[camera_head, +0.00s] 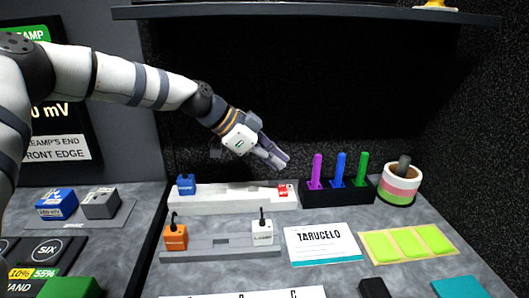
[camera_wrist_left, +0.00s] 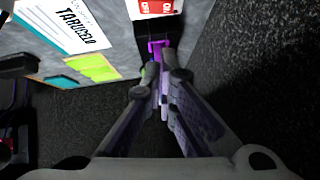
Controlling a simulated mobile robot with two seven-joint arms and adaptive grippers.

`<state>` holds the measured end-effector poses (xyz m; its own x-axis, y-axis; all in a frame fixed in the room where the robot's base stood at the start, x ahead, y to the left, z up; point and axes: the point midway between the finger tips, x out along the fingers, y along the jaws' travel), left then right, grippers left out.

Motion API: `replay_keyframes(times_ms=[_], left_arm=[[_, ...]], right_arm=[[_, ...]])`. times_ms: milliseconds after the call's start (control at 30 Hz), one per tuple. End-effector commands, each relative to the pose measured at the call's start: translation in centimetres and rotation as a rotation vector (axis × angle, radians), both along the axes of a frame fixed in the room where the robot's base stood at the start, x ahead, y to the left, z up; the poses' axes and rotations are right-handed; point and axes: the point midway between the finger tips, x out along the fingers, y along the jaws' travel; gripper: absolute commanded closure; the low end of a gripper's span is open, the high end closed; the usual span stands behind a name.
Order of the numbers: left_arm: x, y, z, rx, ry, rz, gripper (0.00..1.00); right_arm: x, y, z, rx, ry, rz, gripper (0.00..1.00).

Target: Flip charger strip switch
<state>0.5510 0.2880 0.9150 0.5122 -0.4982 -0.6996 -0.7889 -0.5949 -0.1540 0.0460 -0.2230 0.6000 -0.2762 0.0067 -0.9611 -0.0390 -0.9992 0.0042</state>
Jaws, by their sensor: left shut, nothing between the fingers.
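A long white strip (camera_head: 230,199) lies on the grey counter near the back wall. A red switch (camera_head: 283,190) sits at its right end, and a blue block (camera_head: 186,184) sits at its left end. My left gripper (camera_head: 279,160) is shut and empty, in the air above the strip's right end, apart from the switch. In the left wrist view its fingers (camera_wrist_left: 160,72) are together, and the red switch (camera_wrist_left: 158,6) shows at the top edge, partly cut off. I cannot tell which way the switch is set. My right gripper is not in view.
A black holder (camera_head: 335,196) with purple, blue and green sticks stands just right of the strip. A grey rail (camera_head: 220,247) with an orange block (camera_head: 175,237) and a white block (camera_head: 262,232) lies in front. Tape rolls (camera_head: 400,184) stand at right. A shelf (camera_head: 310,12) overhangs.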

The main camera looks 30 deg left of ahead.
Motion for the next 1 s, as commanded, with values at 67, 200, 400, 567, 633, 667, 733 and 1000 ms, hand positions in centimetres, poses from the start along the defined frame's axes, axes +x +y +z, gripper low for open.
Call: replay_keyframes(times_ms=[67,200,400,567,633,667,733,1000], left_arm=[[0.9,-0.8,-1.9,0.002,0.009,0.0,1.0],[1.5,-1.0,-3.8,-0.001,0.004,0.002,1.0],[1.7,-0.7,-5.4,0.0,-0.001,0.002,1.0],[1.8,-0.7,-5.4,0.001,-0.005,0.001,1.0],[1.7,-0.7,-5.4,0.001,-0.005,0.001,1.0],[1.7,-0.7,-5.4,0.001,-0.005,0.001,1.0],[1.7,-0.7,-5.4,0.001,-0.005,0.001,1.0],[2.3,-0.3,-6.5,0.001,0.001,0.0,1.0]], right_arm=[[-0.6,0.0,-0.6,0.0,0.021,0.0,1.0],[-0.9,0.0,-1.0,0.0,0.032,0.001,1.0],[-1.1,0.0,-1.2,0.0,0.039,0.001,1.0],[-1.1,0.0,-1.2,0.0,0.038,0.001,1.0],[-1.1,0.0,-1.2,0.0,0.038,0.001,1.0],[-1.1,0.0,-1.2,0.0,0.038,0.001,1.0],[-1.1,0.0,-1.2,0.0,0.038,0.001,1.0],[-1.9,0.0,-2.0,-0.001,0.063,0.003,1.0]])
